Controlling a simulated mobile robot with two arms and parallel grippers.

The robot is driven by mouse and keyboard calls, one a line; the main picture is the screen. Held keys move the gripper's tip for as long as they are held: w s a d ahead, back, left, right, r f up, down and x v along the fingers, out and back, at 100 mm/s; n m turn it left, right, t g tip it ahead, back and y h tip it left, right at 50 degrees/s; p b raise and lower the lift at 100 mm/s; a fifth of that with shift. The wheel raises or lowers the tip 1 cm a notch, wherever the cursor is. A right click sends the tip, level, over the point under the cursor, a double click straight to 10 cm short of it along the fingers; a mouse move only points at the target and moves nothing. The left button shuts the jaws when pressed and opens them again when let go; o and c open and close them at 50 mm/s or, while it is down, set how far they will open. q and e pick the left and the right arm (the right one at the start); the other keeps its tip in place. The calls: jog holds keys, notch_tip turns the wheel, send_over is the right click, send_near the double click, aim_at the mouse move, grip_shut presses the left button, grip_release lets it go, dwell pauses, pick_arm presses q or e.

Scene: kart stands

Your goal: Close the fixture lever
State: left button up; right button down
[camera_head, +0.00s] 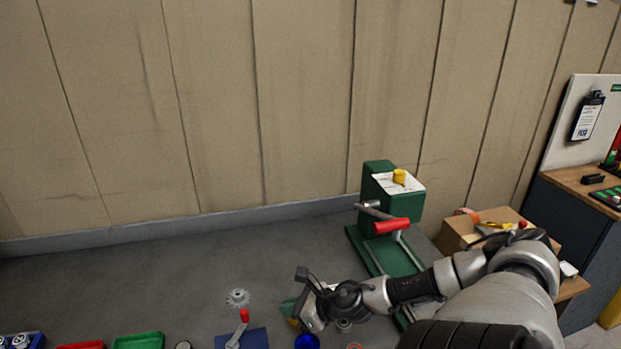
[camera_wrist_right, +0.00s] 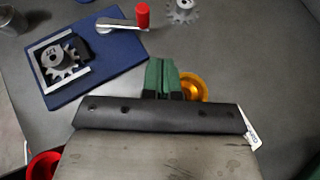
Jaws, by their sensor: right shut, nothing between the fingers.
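A blue fixture plate (camera_head: 257,338) lies at the bottom edge of the head view, partly cut off. Its lever with an upright red knob (camera_head: 244,315) stands at the plate's edge. In the right wrist view the plate (camera_wrist_right: 128,72) holds a toothed gear (camera_wrist_right: 62,60) within a pale angled frame. The silver lever arm (camera_wrist_right: 118,26) points right there, away from the gear, with the red knob (camera_wrist_right: 143,15) at its end. My right gripper (camera_head: 289,308) is right of the plate, apart from the lever. Its green fingers (camera_wrist_right: 162,76) are shut and empty. My left gripper is out of view.
A loose gear (camera_head: 237,297) lies behind the plate. A gold round part (camera_wrist_right: 190,86) shows beside my fingers. A green press (camera_head: 378,180) with a red handle stands at the back right, near a cardboard box (camera_head: 458,232). A green tray (camera_head: 138,341) is at the left.

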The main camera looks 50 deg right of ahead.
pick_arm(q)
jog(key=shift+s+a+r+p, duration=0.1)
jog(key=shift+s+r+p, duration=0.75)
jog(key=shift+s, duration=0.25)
pick_arm(e)
jog(key=v, duration=0.5)
jog(key=shift+w+d, duration=0.1)
jog(key=shift+d, duration=0.3)
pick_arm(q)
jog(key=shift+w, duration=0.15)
